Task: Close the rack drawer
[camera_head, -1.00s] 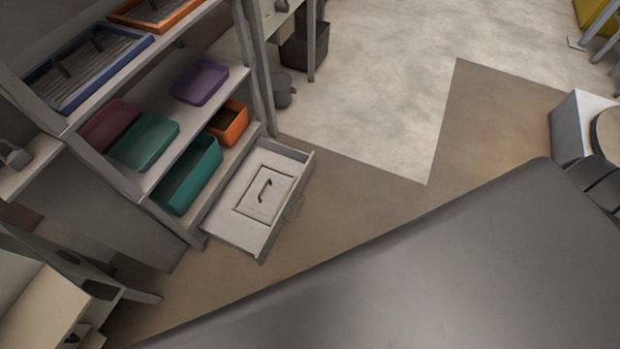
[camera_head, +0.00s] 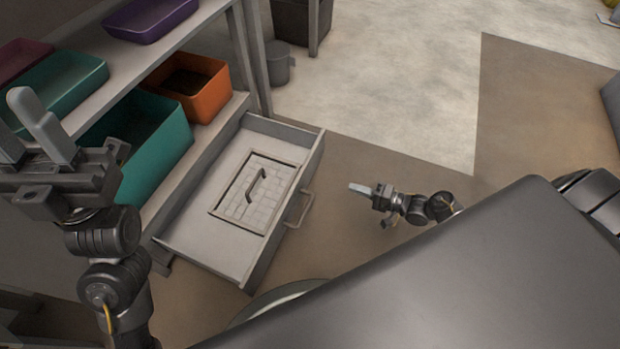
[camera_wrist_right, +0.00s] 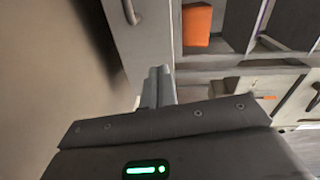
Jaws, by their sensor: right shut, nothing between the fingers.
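The rack drawer (camera_head: 185,243) is pulled out of the lower part of the rack. It holds a flat framed panel (camera_head: 232,207) with a dark handle. A bar handle (camera_head: 299,209) sits on the drawer's front; a bar handle also shows at the top of the right wrist view (camera_wrist_right: 131,10). My right gripper (camera_head: 357,188) is shut and empty, to the right of the drawer front and apart from it in the head view. Its fingers (camera_wrist_right: 157,82) are together in the wrist view. My left gripper (camera_head: 24,112) is raised at the left, with its fingers apart and nothing between them.
The rack shelf (camera_head: 97,105) holds teal and purple trays. An orange bin (camera_head: 212,97) and a deep teal bin (camera_head: 172,145) stand behind the drawer. A grey bucket (camera_head: 279,66) stands past the rack post. Floor (camera_head: 390,160) right of the drawer is clear.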

